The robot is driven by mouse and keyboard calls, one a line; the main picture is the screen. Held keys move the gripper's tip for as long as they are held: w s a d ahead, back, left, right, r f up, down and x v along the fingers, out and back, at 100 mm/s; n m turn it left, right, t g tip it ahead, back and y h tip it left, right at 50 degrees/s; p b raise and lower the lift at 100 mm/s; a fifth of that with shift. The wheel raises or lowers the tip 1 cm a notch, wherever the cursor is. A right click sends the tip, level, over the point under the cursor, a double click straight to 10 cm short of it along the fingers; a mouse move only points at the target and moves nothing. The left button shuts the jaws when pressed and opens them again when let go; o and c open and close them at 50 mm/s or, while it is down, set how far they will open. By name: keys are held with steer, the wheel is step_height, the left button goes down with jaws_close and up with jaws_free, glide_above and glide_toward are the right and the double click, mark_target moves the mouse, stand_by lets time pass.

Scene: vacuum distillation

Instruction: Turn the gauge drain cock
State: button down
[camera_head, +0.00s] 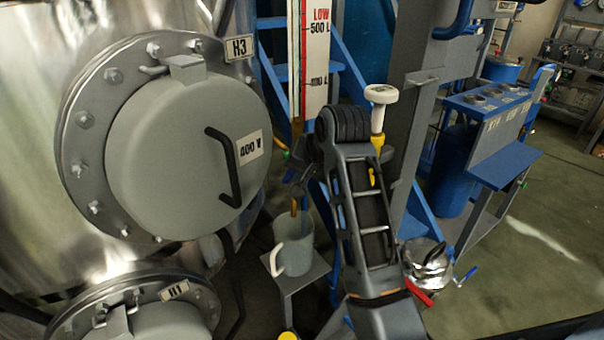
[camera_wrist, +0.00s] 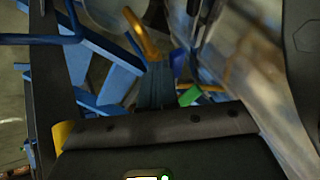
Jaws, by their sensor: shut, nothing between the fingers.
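The level gauge (camera_head: 315,60) stands upright in the head view, with a white scale marked LOW, 500 L and a brown-filled tube. Its lower end is mostly hidden behind my gripper (camera_head: 296,184). A brown outlet pipe (camera_head: 294,207) shows below, over a grey mug (camera_head: 294,245). In the wrist view my gripper (camera_wrist: 156,70) is shut and empty, its fingertips close to a curved orange-brown pipe (camera_wrist: 143,38). A green piece (camera_wrist: 190,95) and a blue piece (camera_wrist: 178,63) show right of the fingers. I cannot tell which piece is the drain cock's handle.
The steel vessel with its round grey manway cover (camera_head: 185,150) and black handle is close on the left. The mug stands on a small grey stand (camera_head: 300,272). Blue frame bars (camera_head: 350,65) run behind the gauge. A blue bench (camera_head: 490,110) and open floor (camera_head: 540,240) lie to the right.

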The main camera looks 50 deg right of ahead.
mark_target(284, 179)
steer(key=shift+w+a+m, duration=0.2)
steer(key=shift+m, duration=0.1)
steer(key=shift+w+a+h+p, duration=0.15)
steer(key=shift+h+p, duration=0.15)
steer(key=shift+p, duration=0.3)
steer(key=shift+w+a+r+p, duration=0.15)
steer(key=shift+w+a+p, duration=0.4)
steer(key=shift+p, duration=0.45)
steer(key=shift+w+a+p, duration=0.1)
steer(key=shift+w+p, duration=0.4)
steer(key=shift+w, duration=0.1)
steer(key=shift+f, duration=0.2)
